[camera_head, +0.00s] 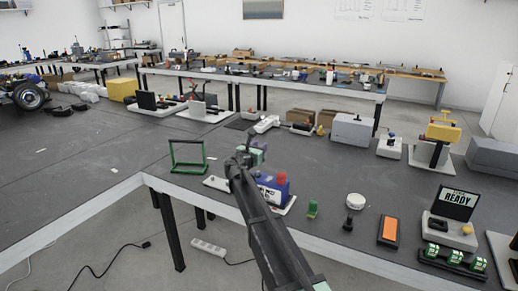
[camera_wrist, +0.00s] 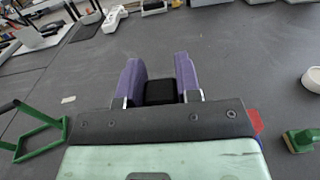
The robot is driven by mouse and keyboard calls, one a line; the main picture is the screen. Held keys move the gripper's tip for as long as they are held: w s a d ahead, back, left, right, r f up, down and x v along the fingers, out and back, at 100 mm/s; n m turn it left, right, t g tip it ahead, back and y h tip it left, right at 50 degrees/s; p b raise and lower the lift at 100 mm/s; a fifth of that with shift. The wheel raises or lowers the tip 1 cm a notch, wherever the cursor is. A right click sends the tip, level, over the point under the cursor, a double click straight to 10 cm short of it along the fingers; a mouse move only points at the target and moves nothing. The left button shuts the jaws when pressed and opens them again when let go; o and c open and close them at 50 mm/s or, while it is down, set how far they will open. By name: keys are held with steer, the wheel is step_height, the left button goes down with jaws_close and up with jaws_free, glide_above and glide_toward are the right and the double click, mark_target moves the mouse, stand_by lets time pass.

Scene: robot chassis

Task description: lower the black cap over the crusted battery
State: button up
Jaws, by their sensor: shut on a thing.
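My gripper (camera_wrist: 158,82) shows in the wrist view as two purple fingers. They are shut on the black cap (camera_wrist: 160,93), a dark block between them. The battery (camera_head: 270,190) is a blue block on a pale base in the head view, partly hidden behind my arm. A red cap (camera_head: 281,178) sits on its right end. In the wrist view most of the battery is hidden behind the gripper body, with a bit of red (camera_wrist: 255,121) at the right edge. The cap is apart from the battery; its exact height is unclear. The crust cannot be made out.
A green frame (camera_head: 188,155) stands left of the battery. A green brush (camera_head: 312,208), white round tub (camera_head: 355,200), small black piece (camera_head: 348,222) and orange-topped block (camera_head: 389,230) lie to the right. A READY sign (camera_head: 455,202) stands farther right. The table left is mostly clear.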

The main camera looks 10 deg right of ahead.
steer(key=shift+f+b, duration=1.65)
steer(key=shift+f, duration=0.4)
steer(key=shift+f+b, duration=2.1)
steer(key=o, duration=1)
steer(key=v, duration=1)
steer(key=shift+s+a, duration=0.2)
steer(key=shift+s, duration=0.15)
